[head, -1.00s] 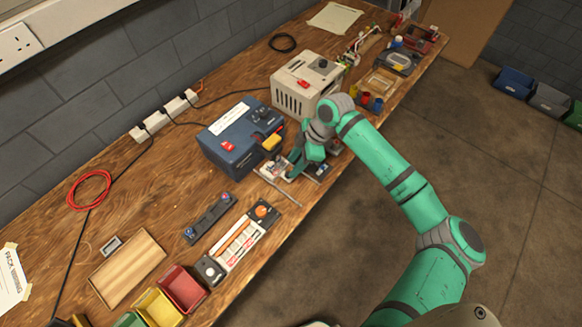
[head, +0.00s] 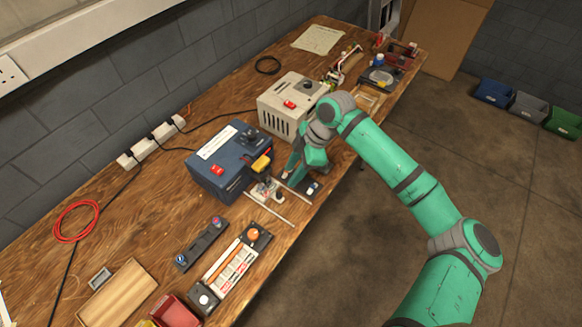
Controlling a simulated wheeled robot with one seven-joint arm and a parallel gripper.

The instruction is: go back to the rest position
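My teal and grey arm reaches from the lower right over the workbench (head: 130,220). My gripper (head: 296,172) points down near the bench's front edge, just right of the dark blue box (head: 222,160) with a red switch and a yellow part. A small light plate with parts (head: 264,190) lies on the bench just left of the gripper. A small dark device (head: 312,188) lies just right of it. The fingertips are small and partly hidden by the wrist, so I cannot tell whether they are apart or hold anything.
A beige box (head: 284,108) stands behind the wrist. A power strip (head: 150,142) and red cable coil (head: 76,221) lie left. A dark bar with knobs (head: 202,243), a long panel (head: 232,268) and a wooden tray (head: 118,295) lie in front. Floor right is open.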

